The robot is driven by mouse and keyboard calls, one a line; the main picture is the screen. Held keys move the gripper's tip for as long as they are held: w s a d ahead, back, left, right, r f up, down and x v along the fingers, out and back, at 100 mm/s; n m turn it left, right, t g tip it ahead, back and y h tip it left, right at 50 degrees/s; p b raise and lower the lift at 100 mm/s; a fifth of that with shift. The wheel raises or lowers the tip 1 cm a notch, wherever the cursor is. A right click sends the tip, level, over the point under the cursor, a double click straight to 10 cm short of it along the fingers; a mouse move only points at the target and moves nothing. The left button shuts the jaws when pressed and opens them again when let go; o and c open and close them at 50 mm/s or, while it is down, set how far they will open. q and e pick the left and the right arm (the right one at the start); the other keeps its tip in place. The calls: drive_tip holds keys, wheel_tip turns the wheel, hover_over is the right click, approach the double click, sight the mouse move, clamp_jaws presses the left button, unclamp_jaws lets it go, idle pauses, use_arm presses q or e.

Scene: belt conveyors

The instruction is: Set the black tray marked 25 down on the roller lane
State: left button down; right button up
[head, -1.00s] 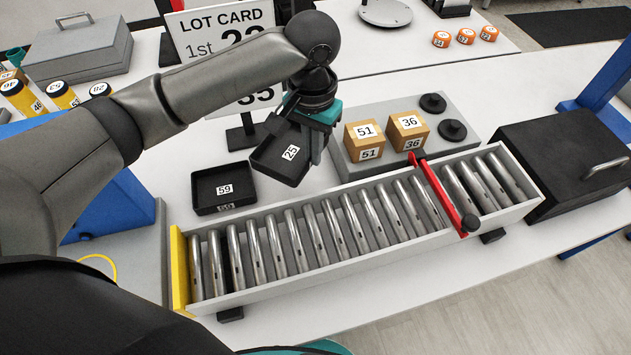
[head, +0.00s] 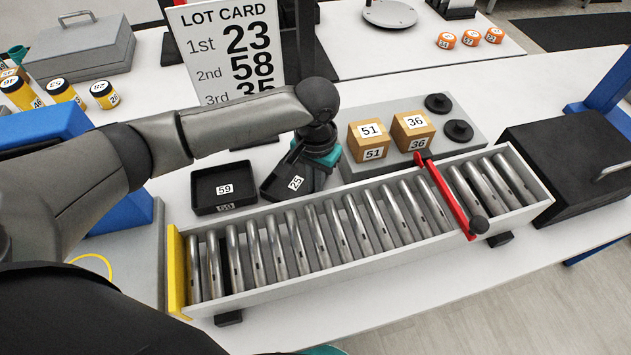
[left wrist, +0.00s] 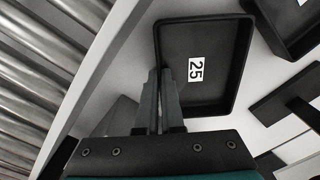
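The black tray marked 25 (head: 280,188) is tilted, at the back edge of the roller lane (head: 370,264), off the rollers. My left gripper (head: 316,182) is at the tray's right side, partly hidden by my wrist. In the left wrist view, its fingers (left wrist: 165,78) are closed together on one side wall of the tray (left wrist: 215,98). The lane's rollers (left wrist: 42,58) show at the left there, apart from the tray. I cannot tell whether the tray touches the table. My right gripper is not in view.
A black tray marked 59 (head: 240,187) stands just left of tray 25. Boxes marked 51 (head: 369,141) and 36 (head: 413,131) stand behind the lane. A red bar (head: 446,196) crosses the lane towards its right end. The rollers left of it are bare.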

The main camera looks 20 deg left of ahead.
use_arm(q)
drive_tip(key=shift+f, duration=0.15)
drive_tip(key=c, duration=1.2)
unclamp_jaws()
drive_tip(key=shift+c, duration=0.2)
drive_tip(key=shift+o, duration=0.9)
